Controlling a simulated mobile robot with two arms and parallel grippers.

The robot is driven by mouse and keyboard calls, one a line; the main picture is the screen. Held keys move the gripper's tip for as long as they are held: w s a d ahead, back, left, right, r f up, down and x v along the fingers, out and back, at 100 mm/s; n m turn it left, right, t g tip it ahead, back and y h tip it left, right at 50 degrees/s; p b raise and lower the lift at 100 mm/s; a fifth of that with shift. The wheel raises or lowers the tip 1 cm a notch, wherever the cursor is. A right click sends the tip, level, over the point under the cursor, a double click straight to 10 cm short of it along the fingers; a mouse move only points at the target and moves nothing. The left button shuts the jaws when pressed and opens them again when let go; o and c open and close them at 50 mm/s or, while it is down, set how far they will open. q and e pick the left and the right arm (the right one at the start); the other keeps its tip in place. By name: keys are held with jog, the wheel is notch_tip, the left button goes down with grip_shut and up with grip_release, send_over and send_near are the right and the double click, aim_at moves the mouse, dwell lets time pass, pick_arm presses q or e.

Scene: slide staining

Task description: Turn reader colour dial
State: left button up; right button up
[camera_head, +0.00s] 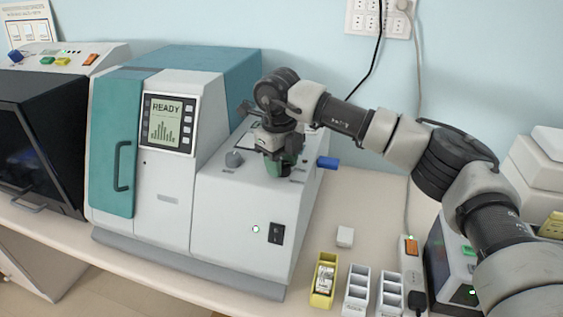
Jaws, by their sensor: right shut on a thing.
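The reader (165,190) is a large white and teal machine on the bench, its screen (168,124) showing READY and a bar chart. A lower white section with a sloped top is on its right side. My right gripper (284,163) points down onto that top, shut on a dark green knob, which looks like the colour dial (288,166). The fingers and wrist hide much of the knob and any marks around it. A small grey knob (234,159) sits to its left, and a blue handle (327,163) sticks out to its right. My left gripper is not in view.
A yellow holder (324,282), white racks (356,290), a small white block (345,236) and a power strip (411,262) stand on the bench to the right. A black-fronted machine (38,150) stands at the left. A cable hangs from the wall socket (378,17).

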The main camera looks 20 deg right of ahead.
jog(key=m+b, duration=0.1)
jog(key=m, duration=0.1)
jog(key=shift+m+b, duration=0.3)
jog(key=m+b, duration=0.1)
jog(key=m, duration=0.1)
jog(key=shift+m, duration=0.3)
jog(key=m+b, duration=0.1)
jog(key=m, duration=0.2)
jog(key=shift+r+m+b, duration=0.1)
jog(key=shift+m+b, duration=0.45)
jog(key=shift+m, duration=1.05)
jog(key=shift+w, duration=0.1)
jog(key=o, duration=0.9)
